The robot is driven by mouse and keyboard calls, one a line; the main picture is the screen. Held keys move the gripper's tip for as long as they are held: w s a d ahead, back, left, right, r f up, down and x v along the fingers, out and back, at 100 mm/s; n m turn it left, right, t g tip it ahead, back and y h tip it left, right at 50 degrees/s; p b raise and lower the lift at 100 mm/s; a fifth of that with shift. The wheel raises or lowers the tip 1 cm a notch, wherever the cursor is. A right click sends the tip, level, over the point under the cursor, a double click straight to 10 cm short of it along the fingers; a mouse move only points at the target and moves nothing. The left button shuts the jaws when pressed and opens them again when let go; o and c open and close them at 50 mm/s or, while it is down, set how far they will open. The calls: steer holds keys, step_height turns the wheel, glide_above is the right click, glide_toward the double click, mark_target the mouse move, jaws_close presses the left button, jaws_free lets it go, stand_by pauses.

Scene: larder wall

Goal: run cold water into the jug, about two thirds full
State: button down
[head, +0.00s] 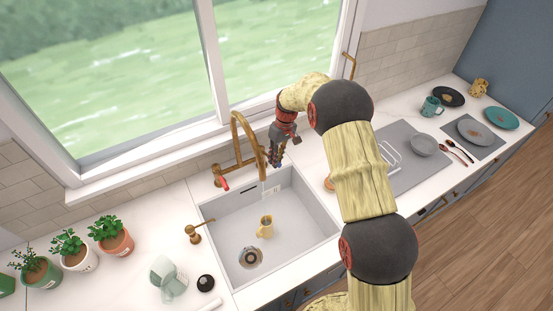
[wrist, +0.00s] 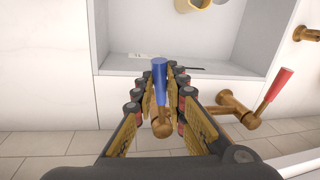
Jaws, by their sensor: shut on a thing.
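A yellow jug (head: 265,228) stands in the grey sink (head: 305,238), below the brass tap (head: 241,128); its rim also shows at the top of the wrist view (wrist: 192,4). I cannot tell how much water is in it. My gripper (head: 275,158) is at the right side of the tap. In the wrist view my gripper (wrist: 160,88) is shut on the blue-handled tap lever (wrist: 160,72), which sits between the fingers. The red-handled lever (wrist: 273,92) is apart from the fingers; it also shows at the tap's left in the head view (head: 224,184).
A brass dispenser (head: 194,234) stands left of the sink, with potted herbs (head: 110,234) and a pale green vessel (head: 164,268) on the counter. The drain (head: 250,257) is beside the jug. A grey bowl (head: 424,145) and plates (head: 474,132) lie to the right. The window is behind the tap.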

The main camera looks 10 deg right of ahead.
steer(key=shift+s+a+m+b, duration=0.25)
steer(key=shift+a+m, duration=0.2)
steer(key=shift+m, duration=0.15)
steer(key=shift+s+a+m+b, duration=0.25)
steer(key=shift+a+m, duration=0.15)
steer(key=shift+m, duration=0.2)
steer(key=c, duration=1.9)
jaws_free()
steer(key=shift+o, duration=0.5)
step_height(320, 180, up, 12)
steer(key=d, duration=0.2)
steer(key=shift+w, duration=0.45)
